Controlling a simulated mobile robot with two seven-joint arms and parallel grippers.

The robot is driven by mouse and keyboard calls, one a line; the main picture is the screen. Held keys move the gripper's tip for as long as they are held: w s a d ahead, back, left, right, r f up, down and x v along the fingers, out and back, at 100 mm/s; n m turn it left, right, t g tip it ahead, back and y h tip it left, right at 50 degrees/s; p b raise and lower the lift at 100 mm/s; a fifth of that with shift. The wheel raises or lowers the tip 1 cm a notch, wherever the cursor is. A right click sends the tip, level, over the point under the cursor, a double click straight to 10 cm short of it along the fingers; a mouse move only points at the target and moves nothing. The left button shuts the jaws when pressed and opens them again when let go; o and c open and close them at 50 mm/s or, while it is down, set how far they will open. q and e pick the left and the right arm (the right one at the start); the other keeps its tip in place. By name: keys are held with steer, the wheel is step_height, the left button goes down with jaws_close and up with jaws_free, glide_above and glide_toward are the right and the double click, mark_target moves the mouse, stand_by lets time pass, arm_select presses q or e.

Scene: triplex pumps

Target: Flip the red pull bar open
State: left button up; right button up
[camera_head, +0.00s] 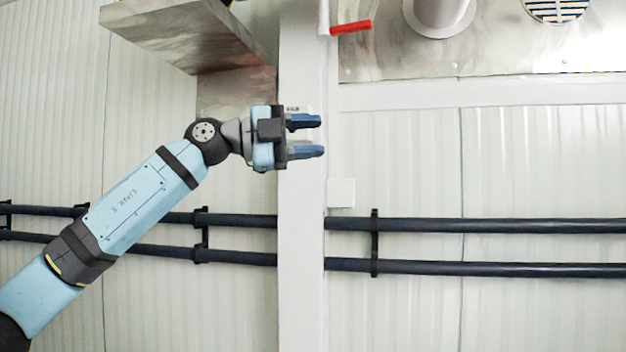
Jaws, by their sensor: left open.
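The red pull bar (351,27) is a short red handle at the top centre, on a white mount beside the white post. It points to the right and tilts slightly up at its right end. My left gripper (322,137) is in front of the white post, below the red bar and a little to its left. Its two blue fingers point right, apart, with nothing between them. It does not touch the bar. My right gripper is not in view.
A white vertical post (302,260) runs down the middle. Two dark horizontal pipes (480,225) cross the ribbed wall lower down. A metal shelf-like plate (185,35) juts out at the upper left. A metal panel (480,65) with a round pipe is at the upper right.

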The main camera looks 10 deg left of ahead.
arm_select(q)
step_height(320, 180, down, 7)
steer(key=d+h, duration=0.1)
steer(key=shift+w+f+n+g+h, duration=0.15)
steer(key=shift+w+n+g+h, duration=0.15)
steer(key=shift+w, duration=0.1)
